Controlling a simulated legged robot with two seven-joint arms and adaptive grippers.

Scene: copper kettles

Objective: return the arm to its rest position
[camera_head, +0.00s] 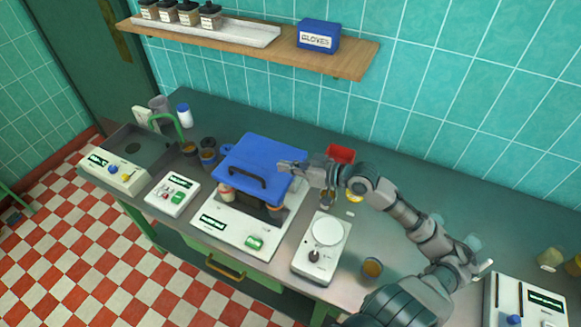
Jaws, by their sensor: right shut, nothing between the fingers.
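My right arm (410,220) comes in from the lower right and reaches left over the bench. My right gripper (287,165) is shut and empty. In the picture it lies at the right edge of the blue lid (258,155) of a white machine; I cannot tell whether it touches. The lid has a dark handle and appears lowered, with orange-brown and dark items showing beneath its front edge. My left gripper is not in view.
A white scale-like device (321,248) stands right of the machine, with a small jar (371,268) beside it. A red container (341,154) is behind my gripper. Another panelled device (525,305) is at lower right. A shelf (340,60) with a blue gloves box (318,36) hangs above.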

